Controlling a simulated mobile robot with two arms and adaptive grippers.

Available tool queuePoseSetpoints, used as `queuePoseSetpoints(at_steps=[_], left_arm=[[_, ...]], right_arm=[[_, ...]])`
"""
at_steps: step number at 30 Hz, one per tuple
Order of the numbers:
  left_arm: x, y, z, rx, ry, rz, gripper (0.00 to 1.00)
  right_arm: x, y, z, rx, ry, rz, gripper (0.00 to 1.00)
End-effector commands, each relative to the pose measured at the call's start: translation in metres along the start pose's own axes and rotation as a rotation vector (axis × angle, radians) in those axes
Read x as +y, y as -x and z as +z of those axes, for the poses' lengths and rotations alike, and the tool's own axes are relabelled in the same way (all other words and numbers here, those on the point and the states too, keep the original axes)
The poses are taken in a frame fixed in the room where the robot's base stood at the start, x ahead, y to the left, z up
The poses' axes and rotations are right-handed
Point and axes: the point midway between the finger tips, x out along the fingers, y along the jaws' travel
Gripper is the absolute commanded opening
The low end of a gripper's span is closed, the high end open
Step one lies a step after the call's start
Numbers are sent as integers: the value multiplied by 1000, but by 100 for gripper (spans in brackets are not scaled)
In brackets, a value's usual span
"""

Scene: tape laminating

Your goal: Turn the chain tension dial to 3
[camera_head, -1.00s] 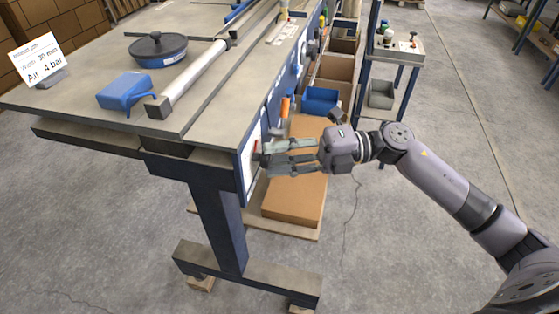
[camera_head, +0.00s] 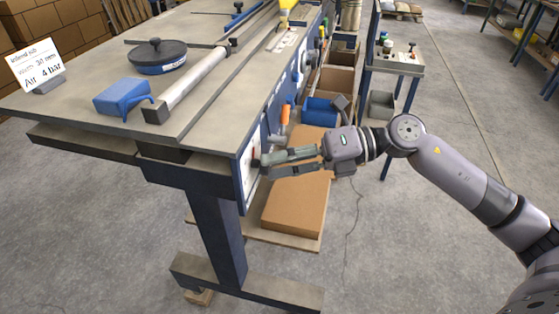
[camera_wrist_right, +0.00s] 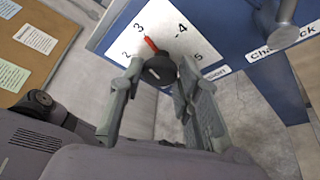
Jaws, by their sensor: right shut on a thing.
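The chain tension dial has a dark round knob (camera_wrist_right: 159,71) with a red pointer (camera_wrist_right: 151,44) on a white number plate (camera_wrist_right: 188,30). In the right wrist view the numbers 2, 3, 4 and 5 are readable, and the red pointer points toward the 3. My right gripper (camera_wrist_right: 160,78) has its two fingers on either side of the knob and is shut on it. In the head view my right gripper (camera_head: 264,164) reaches the plate (camera_head: 249,170) on the table's end panel from the right; its fingertips hide most of the knob. My left gripper is not in view.
A grey metal handle (camera_wrist_right: 278,20) sticks out beside the dial, above a partly hidden label ending in "ock". The long table (camera_head: 210,75) carries a blue-and-black round pan-like object (camera_head: 158,58). A cardboard box (camera_head: 296,205) lies low behind my gripper.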

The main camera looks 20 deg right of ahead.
Motion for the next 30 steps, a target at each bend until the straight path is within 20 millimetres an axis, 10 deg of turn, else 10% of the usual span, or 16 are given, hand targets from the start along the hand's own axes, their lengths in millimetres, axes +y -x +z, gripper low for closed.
queuePoseSetpoints(at_steps=[8, 9, 17, 30], left_arm=[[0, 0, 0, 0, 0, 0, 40], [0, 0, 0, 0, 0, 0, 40], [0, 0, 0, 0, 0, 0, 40], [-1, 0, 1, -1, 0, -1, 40]], right_arm=[[-2, -1, -2, 6, -3, -3, 3], [-2, -1, -2, 6, -3, -3, 33], [-1, 0, -1, 3, -2, -1, 51], [-2, 11, 0, 0, -4, -4, 51]])
